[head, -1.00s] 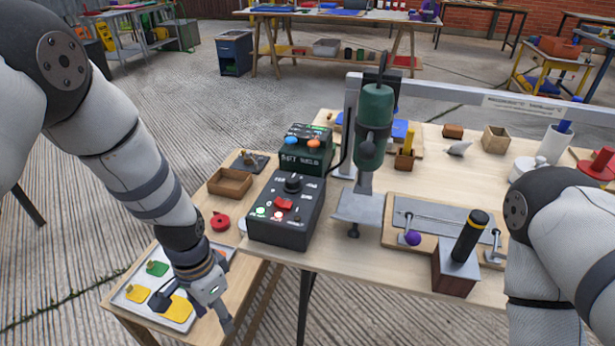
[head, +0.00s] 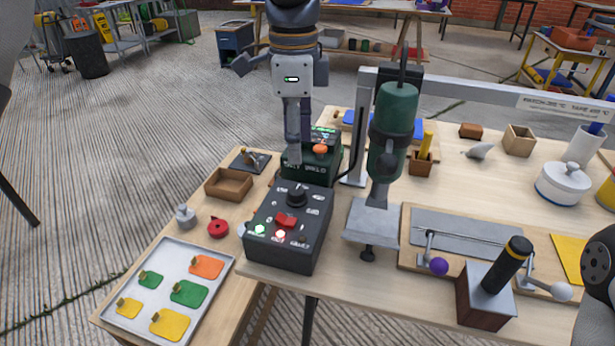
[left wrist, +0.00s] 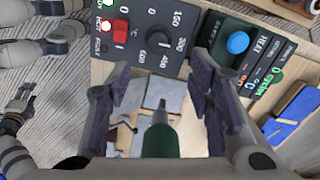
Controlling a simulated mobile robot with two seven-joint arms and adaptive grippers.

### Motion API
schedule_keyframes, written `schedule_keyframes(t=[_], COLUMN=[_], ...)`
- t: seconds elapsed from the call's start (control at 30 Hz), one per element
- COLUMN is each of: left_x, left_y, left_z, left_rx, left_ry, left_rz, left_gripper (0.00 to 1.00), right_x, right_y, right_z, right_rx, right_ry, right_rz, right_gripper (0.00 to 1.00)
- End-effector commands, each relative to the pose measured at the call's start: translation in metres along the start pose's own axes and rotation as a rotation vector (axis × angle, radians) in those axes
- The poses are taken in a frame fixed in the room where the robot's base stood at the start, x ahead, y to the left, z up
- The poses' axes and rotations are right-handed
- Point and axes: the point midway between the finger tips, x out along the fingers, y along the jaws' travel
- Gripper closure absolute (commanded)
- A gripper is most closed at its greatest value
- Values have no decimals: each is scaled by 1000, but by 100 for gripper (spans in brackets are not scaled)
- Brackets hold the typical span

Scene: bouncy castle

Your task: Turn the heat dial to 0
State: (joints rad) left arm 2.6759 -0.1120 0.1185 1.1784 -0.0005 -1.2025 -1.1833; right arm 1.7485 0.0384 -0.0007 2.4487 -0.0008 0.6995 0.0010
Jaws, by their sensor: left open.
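The heat dial is a round black knob (head: 297,195) on top of the dark control box (head: 283,263), near its back edge. In the left wrist view the dial (left wrist: 157,40) shows at the top, with numbers from 0 to 600 around it. I cannot tell where it points. My left gripper (head: 297,150) hangs fingers down above and behind the dial, in front of the green box, apart from the knob. In the left wrist view its fingers (left wrist: 160,85) are spread with nothing between them. My right gripper is out of view; part of that arm shows at the right edge.
A red switch (head: 285,220) and lit lamps sit on the box near the dial. The green box (head: 322,165) stands just behind, partly covered by my gripper. A green drill-like press (head: 393,130) rises close on the right. A tray (head: 137,322) lies front left.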

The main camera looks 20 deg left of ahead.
Motion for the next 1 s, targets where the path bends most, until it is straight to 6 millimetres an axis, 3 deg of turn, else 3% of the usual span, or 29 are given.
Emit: schedule_keyframes(t=[0.2, 0.33, 0.5, 0.73, 0.93, 1.0], left_x=[59, 82, 95, 96, 96, 96], left_y=[1, 0, 0, 0, 0, 0], left_z=[0, 0, 0, 0, 0, 0], left_rx=[-1, -3, -3, -3, -4, -4], left_ry=[-2, -1, 0, 1, 1, 1], left_rz=[4, 3, 0, -1, -1, -1], left_gripper=[53, 53, 53, 53, 98, 100], right_x=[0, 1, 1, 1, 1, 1], right_y=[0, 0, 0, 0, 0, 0], right_z=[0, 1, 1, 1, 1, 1], right_rx=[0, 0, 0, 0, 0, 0], right_ry=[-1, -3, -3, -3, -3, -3], right_rz=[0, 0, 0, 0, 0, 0], right_gripper=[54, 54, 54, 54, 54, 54])
